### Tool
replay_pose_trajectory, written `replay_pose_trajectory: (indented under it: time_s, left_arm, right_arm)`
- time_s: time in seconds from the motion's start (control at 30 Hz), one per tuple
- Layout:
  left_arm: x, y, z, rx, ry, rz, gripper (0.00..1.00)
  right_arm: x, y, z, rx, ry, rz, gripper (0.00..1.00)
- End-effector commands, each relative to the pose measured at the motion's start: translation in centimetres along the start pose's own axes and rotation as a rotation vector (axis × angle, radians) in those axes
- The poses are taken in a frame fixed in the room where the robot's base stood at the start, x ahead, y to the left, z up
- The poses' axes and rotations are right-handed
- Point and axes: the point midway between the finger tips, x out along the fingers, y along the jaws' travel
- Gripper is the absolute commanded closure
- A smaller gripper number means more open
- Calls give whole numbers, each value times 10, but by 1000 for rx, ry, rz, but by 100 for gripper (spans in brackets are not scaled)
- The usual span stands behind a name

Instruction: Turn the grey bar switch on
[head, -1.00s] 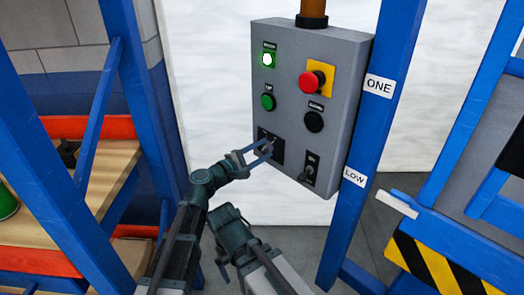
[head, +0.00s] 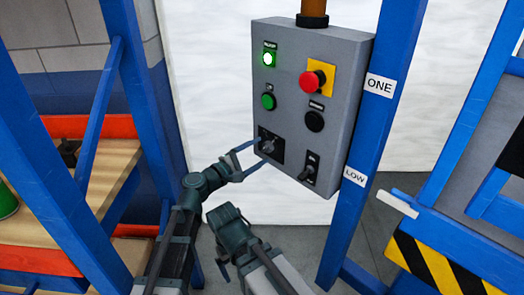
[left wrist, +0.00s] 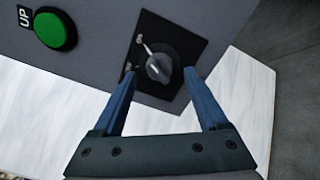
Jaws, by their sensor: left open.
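The grey bar switch (head: 268,147) is a small grey knob on a black square plate at the lower left of the grey control box. In the left wrist view the knob (left wrist: 159,67) is close up, with white marks on the plate beside it. My left gripper (head: 259,152) is open in front of the switch. In the left wrist view its blue fingers (left wrist: 161,76) stand apart, one on each side of the knob, and grip nothing. My right gripper (head: 223,270) is low in the head view, mostly hidden behind its arm.

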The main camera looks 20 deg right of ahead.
Motion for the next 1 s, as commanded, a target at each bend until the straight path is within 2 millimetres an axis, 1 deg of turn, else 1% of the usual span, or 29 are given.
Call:
replay_pose_trajectory:
  time_s: [0.03, 0.2, 0.4, 0.5, 0.6, 0.7, 1.0]
  left_arm:
    - [-15, -1, 2, 0, 2, 1, 24]
    - [-53, -1, 2, 0, 3, 1, 24]
    - [-90, -1, 2, 1, 2, 1, 24]
    - [-103, -1, 1, 1, 2, 0, 24]
    - [-111, -1, 1, 1, 0, 0, 24]
    - [-115, -1, 0, 1, 0, 0, 24]
    - [-116, 0, 0, 1, -1, -1, 24]
  right_arm:
    - [0, 0, 0, 0, 0, 0, 5]
    - [0, 0, 0, 0, 0, 0, 5]
    - [0, 0, 0, 0, 0, 0, 5]
    - [0, 0, 0, 0, 0, 0, 5]
    - [0, 0, 0, 0, 0, 0, 5]
    - [0, 0, 0, 0, 0, 0, 5]
    - [0, 0, 0, 0, 0, 0, 5]
